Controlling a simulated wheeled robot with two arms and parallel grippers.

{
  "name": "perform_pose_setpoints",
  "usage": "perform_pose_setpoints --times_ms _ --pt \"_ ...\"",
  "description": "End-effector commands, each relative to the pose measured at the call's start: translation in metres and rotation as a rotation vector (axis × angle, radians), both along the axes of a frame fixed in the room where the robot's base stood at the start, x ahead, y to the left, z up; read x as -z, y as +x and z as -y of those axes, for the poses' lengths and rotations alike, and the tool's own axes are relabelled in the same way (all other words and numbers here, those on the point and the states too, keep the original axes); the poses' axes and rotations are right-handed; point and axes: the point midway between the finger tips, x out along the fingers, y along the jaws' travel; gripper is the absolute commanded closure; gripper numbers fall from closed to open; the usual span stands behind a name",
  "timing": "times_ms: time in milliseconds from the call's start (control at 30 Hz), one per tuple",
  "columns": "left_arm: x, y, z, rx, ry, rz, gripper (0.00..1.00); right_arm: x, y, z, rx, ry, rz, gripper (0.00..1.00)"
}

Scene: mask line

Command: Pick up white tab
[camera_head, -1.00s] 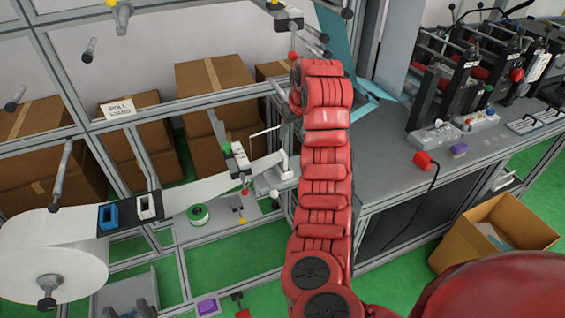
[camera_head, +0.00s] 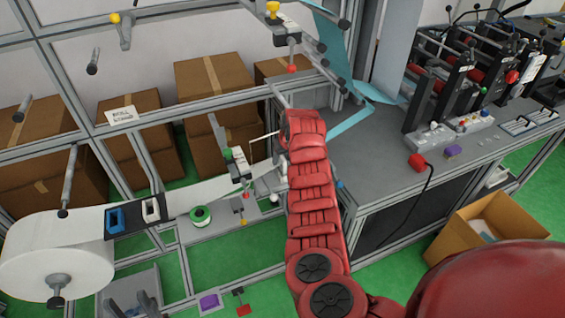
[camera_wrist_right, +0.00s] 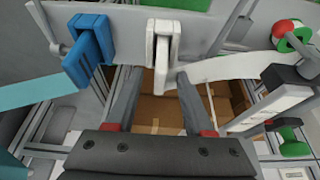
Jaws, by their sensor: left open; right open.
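The white tab (camera_head: 151,210) sits upright on the dark strip across the white web, just right of the blue tab (camera_head: 115,217). In the right wrist view the white tab (camera_wrist_right: 151,45) is at the upper middle, with the blue tab (camera_wrist_right: 88,48) to its left. My right gripper (camera_wrist_right: 157,75) is open, its two fingers pointing up toward the white tab and spread about its lower end. Its jaws are empty; the exact gap in depth is unclear. In the head view a red arm hides the gripper. My left gripper is not seen.
A large white roll (camera_head: 57,268) stands at left. Metal frame bars and rods surround the web. Cardboard boxes (camera_head: 214,92) stand behind. A grey bench (camera_head: 395,172) is at right.

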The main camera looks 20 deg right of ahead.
Motion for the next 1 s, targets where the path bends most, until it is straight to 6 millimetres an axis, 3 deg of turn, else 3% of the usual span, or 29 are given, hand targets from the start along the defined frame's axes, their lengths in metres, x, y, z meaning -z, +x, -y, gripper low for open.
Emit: perform_pose_setpoints --times_ms 433,733,1000 --pt "-0.005 0.0 0.0 0.0 0.0 0.0 0.5 0.013 0.005 0.0 -0.001 0.0 -0.001 0.47" --pt "-0.005 0.0 0.0 0.0 0.0 0.0 0.5 0.013 0.004 0.0 -0.001 0.0 -0.002 1.0" --pt "-0.005 0.0 0.0 0.0 0.0 0.0 0.5 0.013 0.004 0.0 -0.001 0.0 -0.002 1.0"
